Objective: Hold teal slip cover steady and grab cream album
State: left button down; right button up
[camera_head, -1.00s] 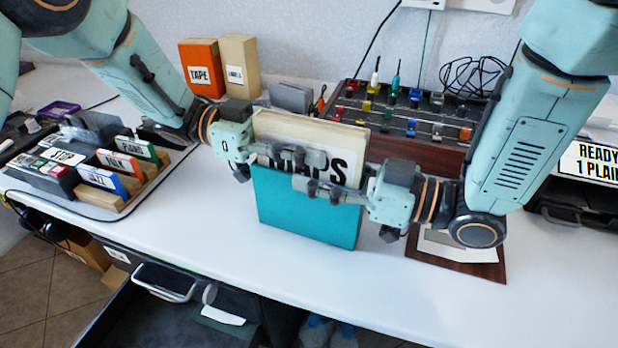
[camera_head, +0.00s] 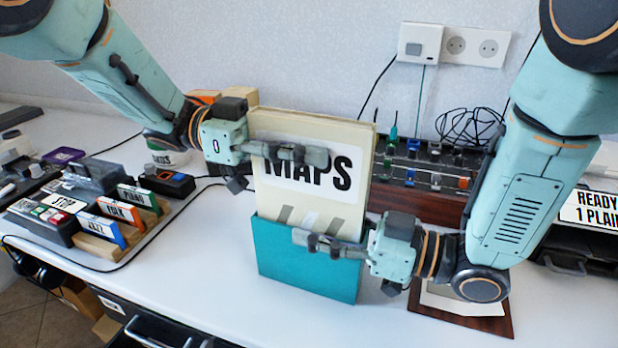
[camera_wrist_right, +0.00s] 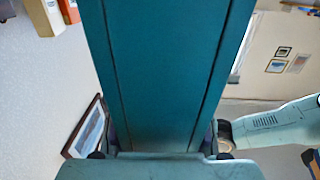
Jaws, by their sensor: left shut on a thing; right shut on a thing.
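The cream album (camera_head: 335,203), labelled MAPS, stands upright, its lower part inside the teal slip cover (camera_head: 307,268) and its upper part above the cover's rim. My left gripper (camera_head: 312,156) is shut on the cream album, one finger across its front over the label. My right gripper (camera_head: 318,243) is shut on the teal slip cover near its top edge. In the right wrist view the teal slip cover (camera_wrist_right: 170,75) fills the middle, between the fingers. The rear fingers are hidden behind the album and the cover in the head view.
A divider rack with labelled cards (camera_head: 118,232) is at the left. A patch bay with coloured plugs (camera_head: 425,175) stands behind. The white table (camera_head: 200,270) is clear left of the cover.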

aim_at(344, 231)
pick_arm(q)
jog(key=shift+r, duration=0.9)
pick_arm(e)
jog(key=o, duration=1.2)
jog(key=shift+o, duration=0.2)
jog(key=shift+v, duration=6)
